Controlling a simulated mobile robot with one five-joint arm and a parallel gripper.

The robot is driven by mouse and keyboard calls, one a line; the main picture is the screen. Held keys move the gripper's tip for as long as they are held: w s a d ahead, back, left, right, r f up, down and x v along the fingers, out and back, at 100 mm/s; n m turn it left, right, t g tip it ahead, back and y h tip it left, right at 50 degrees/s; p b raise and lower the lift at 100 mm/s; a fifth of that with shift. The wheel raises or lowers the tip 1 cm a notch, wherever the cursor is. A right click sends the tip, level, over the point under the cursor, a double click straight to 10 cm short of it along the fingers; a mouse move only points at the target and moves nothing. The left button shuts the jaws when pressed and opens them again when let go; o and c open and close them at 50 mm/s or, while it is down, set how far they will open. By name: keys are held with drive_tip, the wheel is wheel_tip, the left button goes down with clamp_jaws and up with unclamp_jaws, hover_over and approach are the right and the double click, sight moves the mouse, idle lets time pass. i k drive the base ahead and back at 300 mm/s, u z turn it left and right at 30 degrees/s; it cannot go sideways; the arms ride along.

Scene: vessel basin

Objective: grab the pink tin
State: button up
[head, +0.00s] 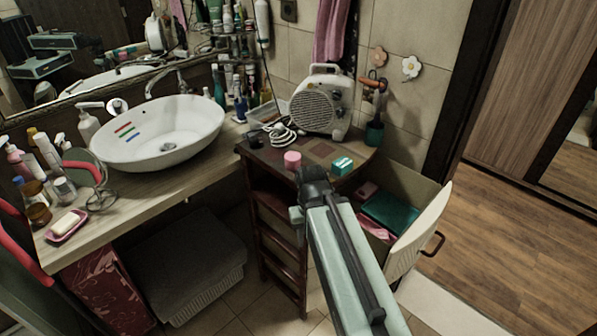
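The pink tin (292,160) is a small round pink cylinder. It stands upright on the dark wooden cabinet top (300,150), near its front edge. My arm reaches in from the lower right, and its dark end, my gripper (308,178), is just below and right of the tin in the picture. Whether it touches the tin cannot be told. The fingers are hidden by the wrist, so I cannot see if they are open or shut.
A teal box (342,165) sits right of the tin. A fan heater (322,103) and coiled white cable (282,135) stand behind. An open drawer (398,205) juts out at the right. A vessel basin (160,130) is on the left counter (170,182).

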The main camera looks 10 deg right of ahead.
sight(292, 159)
drive_tip(key=u, duration=2.25)
drive_tip(key=i, duration=0.95)
drive_tip(key=z, duration=0.65)
